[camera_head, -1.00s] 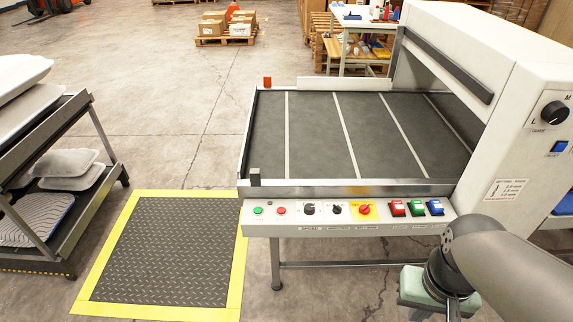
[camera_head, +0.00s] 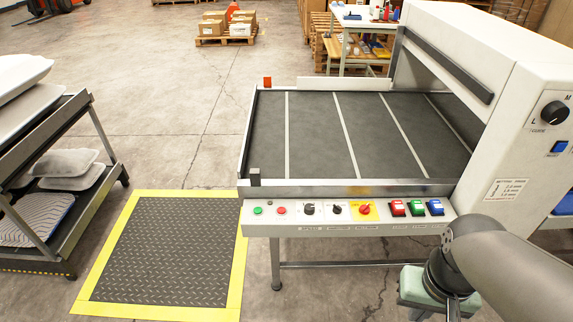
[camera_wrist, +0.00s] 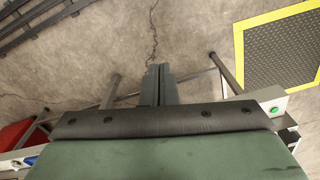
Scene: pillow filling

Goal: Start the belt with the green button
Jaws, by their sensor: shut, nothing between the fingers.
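The round green button (camera_head: 257,210) sits at the left end of the control panel (camera_head: 280,229), on the front edge of the belt machine. It also shows at the right in the wrist view (camera_wrist: 274,110). A square green switch (camera_head: 416,208) is further right on the same panel. The belt (camera_head: 305,135) is dark with pale cross strips and bears nothing. My gripper (camera_wrist: 158,72) is shut and empty in the wrist view, with floor behind its fingertips, apart from the green button. In the head view my arm is at the lower right, and the fingertips cannot be made out there.
A red button (camera_head: 281,209), knobs, a red-and-yellow switch (camera_head: 365,208), and red (camera_head: 398,208) and blue (camera_head: 435,207) switches share the panel. A yellow-edged mat (camera_head: 165,250) lies at left. A rack (camera_head: 75,215) with pillows stands beyond it. The machine housing (camera_head: 530,60) rises at right.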

